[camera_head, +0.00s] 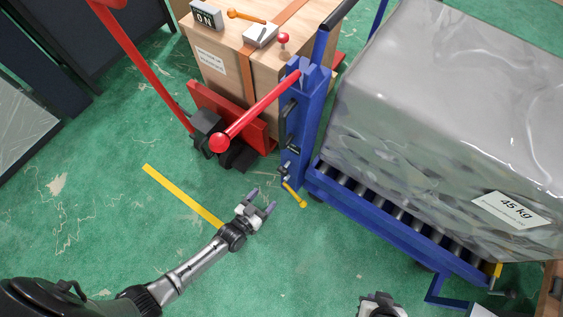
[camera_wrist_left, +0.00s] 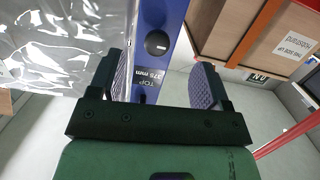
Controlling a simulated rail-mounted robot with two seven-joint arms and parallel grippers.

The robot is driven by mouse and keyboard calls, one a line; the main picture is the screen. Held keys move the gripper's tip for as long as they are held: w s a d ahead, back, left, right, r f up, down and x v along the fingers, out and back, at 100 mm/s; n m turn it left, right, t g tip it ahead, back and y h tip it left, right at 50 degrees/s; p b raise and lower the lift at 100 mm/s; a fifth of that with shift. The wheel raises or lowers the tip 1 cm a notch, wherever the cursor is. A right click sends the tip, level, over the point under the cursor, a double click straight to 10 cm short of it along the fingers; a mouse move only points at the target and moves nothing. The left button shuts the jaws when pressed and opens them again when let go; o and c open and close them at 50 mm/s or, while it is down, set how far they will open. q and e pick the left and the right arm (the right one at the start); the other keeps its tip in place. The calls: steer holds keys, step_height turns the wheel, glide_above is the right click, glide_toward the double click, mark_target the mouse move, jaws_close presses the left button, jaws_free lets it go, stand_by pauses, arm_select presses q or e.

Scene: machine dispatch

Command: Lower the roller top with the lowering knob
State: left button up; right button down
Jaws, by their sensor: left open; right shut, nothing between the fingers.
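A blue lift post (camera_head: 304,125) stands by the roller top (camera_head: 385,212), whose dark rollers carry a wrapped 45 kg load (camera_head: 430,110). A black round knob (camera_wrist_left: 157,42) sits on the post's face in the left wrist view, above a "TOP 375 mm" label (camera_wrist_left: 148,76). I cannot tell for certain that it is the lowering knob. My left gripper (camera_head: 264,200) is open and empty, below and apart from the post; its fingers (camera_wrist_left: 160,82) frame the post in the wrist view. My right gripper (camera_head: 380,301) is shut and empty, cut off at the bottom edge.
A red-handled lever (camera_head: 255,113) reaches left from the post. A wooden crate (camera_head: 240,70) stands behind on a red pallet truck (camera_head: 235,115). Green floor is free at left.

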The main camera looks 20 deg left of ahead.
mark_target(281, 173)
arm_select(q)
steer(key=shift+t, duration=0.8)
steer(key=b+x, duration=0.1)
steer(key=x, duration=0.3)
steer(key=r+b+x, duration=0.1)
steer(key=b+x, duration=0.1)
steer(key=x, duration=0.2)
steer(key=r+b+x, duration=0.1)
steer(key=b+x, duration=0.1)
steer(key=x, duration=0.2)
steer(key=shift+w+a, duration=0.1)
steer(key=shift+a, duration=0.05)
steer(key=shift+w, duration=0.65)
steer(key=shift+w+d+r+b, duration=0.1)
steer(key=shift+w+d+b, duration=0.15)
steer(key=shift+b, duration=0.05)
arm_select(e)
steer(key=f, duration=0.5)
steer(key=shift+s+d+f, duration=0.1)
steer(key=shift+d+f, duration=0.15)
steer(key=shift+d, duration=0.1)
arm_select(q)
steer(key=shift+c, duration=0.5)
steer(key=c, duration=0.8)
arm_select(e)
steer(key=shift+a, duration=0.15)
